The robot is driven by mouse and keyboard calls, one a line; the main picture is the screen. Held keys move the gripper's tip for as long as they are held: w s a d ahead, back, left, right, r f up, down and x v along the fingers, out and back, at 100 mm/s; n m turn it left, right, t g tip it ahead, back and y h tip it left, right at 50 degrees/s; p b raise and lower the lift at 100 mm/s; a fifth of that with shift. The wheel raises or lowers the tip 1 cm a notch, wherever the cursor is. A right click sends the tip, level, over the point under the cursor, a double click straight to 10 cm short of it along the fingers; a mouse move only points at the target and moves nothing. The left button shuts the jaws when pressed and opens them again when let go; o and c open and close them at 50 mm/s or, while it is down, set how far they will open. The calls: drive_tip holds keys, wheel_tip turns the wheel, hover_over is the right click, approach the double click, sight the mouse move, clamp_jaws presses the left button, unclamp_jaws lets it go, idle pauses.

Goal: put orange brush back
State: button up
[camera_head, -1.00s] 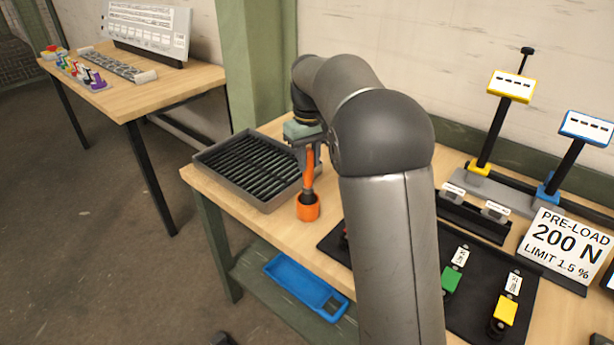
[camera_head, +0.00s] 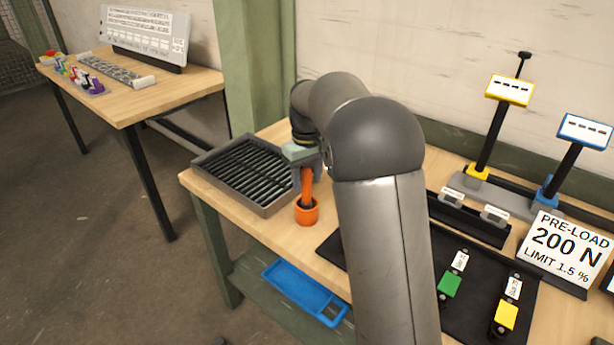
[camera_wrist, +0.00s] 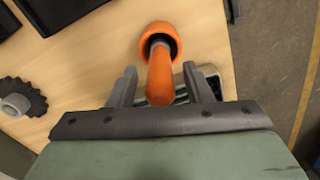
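The orange brush (camera_head: 307,186) stands with its handle up in an orange cup (camera_head: 307,214) on the wooden workbench, right of the slatted grey tray. Its lower end is hidden inside the cup. In the wrist view the brush handle (camera_wrist: 160,80) points toward the camera, with the orange cup (camera_wrist: 153,32) beyond it. My gripper (camera_head: 306,170) is over the cup, around the upper handle. In the wrist view my gripper (camera_wrist: 159,72) has one finger on each side of the handle, with a visible gap on both sides.
The grey tray (camera_head: 205,176) is close on the left. A black mat (camera_head: 470,320) with green and yellow pieces lies right, partly behind my arm. Yellow and blue stands and a pre-load sign (camera_head: 560,240) are farther right. A dark sprocket (camera_wrist: 18,97) shows in the wrist view.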

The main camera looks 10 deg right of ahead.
drive_tip(key=shift+r, duration=0.1)
wheel_tip(320, 180, up, 12)
drive_tip(key=shift+r+p, duration=0.1)
drive_tip(key=shift+p, duration=0.35)
drive_tip(key=s+f+m, duration=0.1)
drive_tip(key=s+f, duration=0.4)
drive_tip(key=s, duration=0.6)
drive_tip(key=s+f+m, duration=0.1)
drive_tip(key=s+f, duration=0.4)
drive_tip(key=s, duration=0.6)
drive_tip(key=s+a+f+m, duration=0.1)
drive_tip(key=s+f, duration=0.4)
drive_tip(key=s, duration=0.7)
drive_tip(key=shift+m, duration=0.3)
drive_tip(key=shift+a, duration=0.1)
